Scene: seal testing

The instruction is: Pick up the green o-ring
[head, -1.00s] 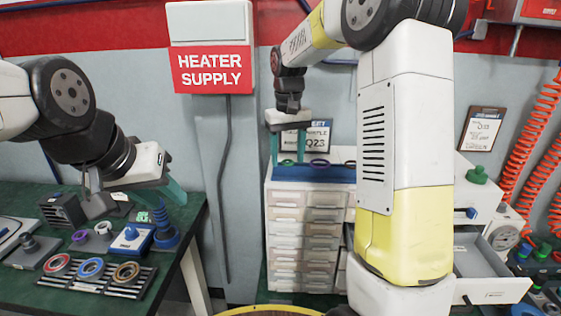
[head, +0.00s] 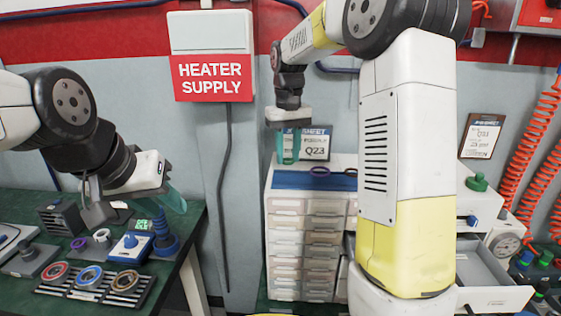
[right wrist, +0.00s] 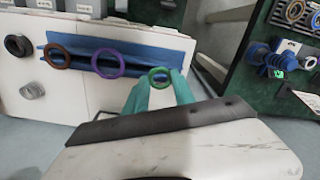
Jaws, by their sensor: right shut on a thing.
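The green o-ring (right wrist: 159,77) is held between the teal fingertips of my right gripper (right wrist: 160,84) in the right wrist view. My left gripper (head: 172,200) hangs over the green bench at the left, away from the ring. Its finger opening cannot be made out.
A purple ring (right wrist: 107,63) and a brown ring (right wrist: 58,57) lie along the blue strip (right wrist: 165,50) on the white drawer cabinet (head: 300,230). An open drawer (head: 495,270) juts out at the right. The green bench (head: 185,262) holds several rings and devices.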

